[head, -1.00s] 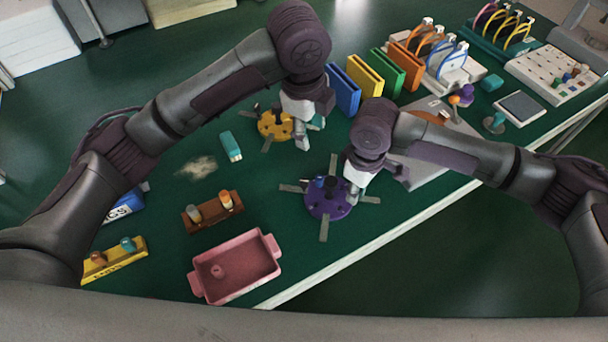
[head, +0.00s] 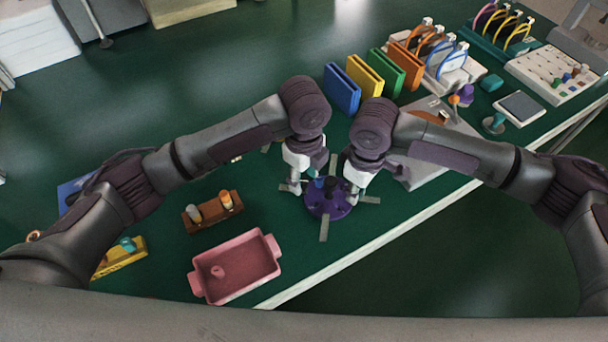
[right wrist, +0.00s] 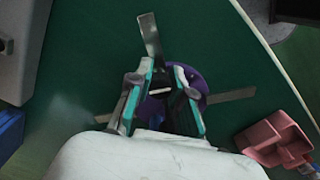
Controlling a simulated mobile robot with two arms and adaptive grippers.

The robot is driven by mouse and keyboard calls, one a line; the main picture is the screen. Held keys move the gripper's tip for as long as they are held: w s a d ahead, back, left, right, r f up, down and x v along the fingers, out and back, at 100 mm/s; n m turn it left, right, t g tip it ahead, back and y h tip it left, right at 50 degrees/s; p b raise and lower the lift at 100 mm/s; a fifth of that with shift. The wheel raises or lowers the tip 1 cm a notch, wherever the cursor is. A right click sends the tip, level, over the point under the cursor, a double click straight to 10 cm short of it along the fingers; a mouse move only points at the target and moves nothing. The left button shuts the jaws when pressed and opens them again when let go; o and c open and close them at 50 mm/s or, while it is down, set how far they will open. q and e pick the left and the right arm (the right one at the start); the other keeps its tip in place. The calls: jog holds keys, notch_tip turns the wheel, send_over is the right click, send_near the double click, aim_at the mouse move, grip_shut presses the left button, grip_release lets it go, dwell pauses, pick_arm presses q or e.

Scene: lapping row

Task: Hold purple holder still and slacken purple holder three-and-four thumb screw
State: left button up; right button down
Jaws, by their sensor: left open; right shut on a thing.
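The purple holder (head: 330,207) is a round disc with metal strips sticking out, lying on the green table near its front edge. It also shows in the right wrist view (right wrist: 203,87), partly hidden by my fingers. My right gripper (head: 354,192) is shut on a part of the purple holder at its right side; a dark piece with a pale bar shows between the fingers in the wrist view. My left gripper (head: 295,187) is open at the holder's left side, close to its rim; contact cannot be told. Which screw is the three-and-four thumb screw cannot be made out.
A pink tray (head: 238,290) and a brown block with two pegs (head: 207,222) stand to the lower left. Blue (head: 342,90), yellow, green and orange upright pieces stand behind my grippers. The table's front edge is close on the right.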

pick_arm(q)
jog(key=shift+f, duration=0.1)
grip_shut()
jog(key=shift+n, duration=0.3)
jog(key=n, duration=0.3)
jog(key=shift+n, duration=0.3)
jog(key=n, duration=0.4)
jog(key=shift+n, duration=0.3)
jog(key=n, duration=0.4)
jog(key=shift+n, duration=2.5)
